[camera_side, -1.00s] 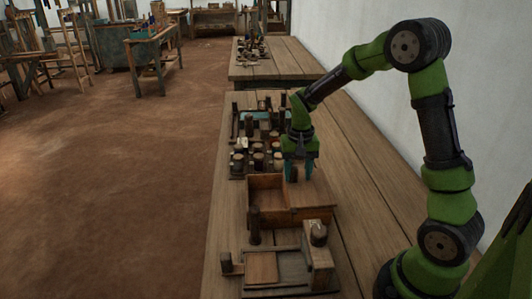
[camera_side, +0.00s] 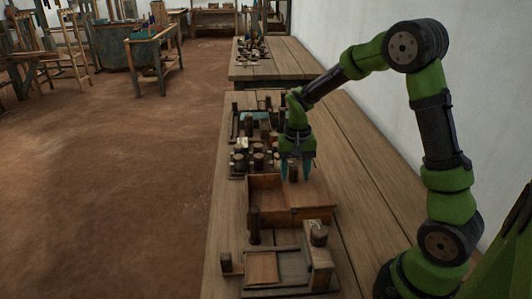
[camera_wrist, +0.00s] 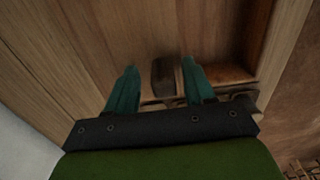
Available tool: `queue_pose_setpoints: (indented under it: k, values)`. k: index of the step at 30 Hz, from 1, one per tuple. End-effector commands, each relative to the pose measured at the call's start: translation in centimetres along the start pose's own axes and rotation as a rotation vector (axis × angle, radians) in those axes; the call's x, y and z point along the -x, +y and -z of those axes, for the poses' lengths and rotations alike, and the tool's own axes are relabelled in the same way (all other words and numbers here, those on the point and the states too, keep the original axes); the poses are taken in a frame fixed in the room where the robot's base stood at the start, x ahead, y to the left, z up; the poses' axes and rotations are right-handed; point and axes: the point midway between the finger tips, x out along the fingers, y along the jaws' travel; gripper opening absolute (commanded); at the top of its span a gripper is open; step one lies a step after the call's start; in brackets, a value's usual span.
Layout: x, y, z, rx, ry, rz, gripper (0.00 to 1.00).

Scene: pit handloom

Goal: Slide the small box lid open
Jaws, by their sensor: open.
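The small wooden box (camera_side: 307,214) stands on the bench, with its left part open and its inside showing. Its flat lid (camera_side: 315,192) covers the right part and carries an upright dark knob (camera_side: 293,172). My gripper (camera_side: 296,177) is open over the lid, its teal fingers pointing down on either side of the knob. In the wrist view my gripper (camera_wrist: 158,66) has the knob (camera_wrist: 164,76) between its fingers, closer to the right one. Gaps show on both sides. The box's open part (camera_wrist: 232,73) shows at the right there. The knob's lower end is partly hidden.
A wooden tray (camera_side: 262,292) with a flat panel and a raised block (camera_side: 319,264) stands in front of the box. Several dark cylinders and blocks (camera_side: 258,160) crowd behind it. The bench (camera_side: 365,200) is bare to the right, up to the white wall.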

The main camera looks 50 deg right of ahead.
Motion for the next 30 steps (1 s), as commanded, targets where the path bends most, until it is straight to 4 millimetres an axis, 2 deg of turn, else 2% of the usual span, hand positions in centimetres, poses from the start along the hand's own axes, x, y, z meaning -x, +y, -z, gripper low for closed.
queue_pose_setpoints:
  k: [19, 30]
  values:
    - [5.7, 0.0, 0.0, 0.001, 0.003, 0.001, 0.53]
    - [6.3, 0.0, 0.0, 0.000, 0.001, 0.000, 0.53]
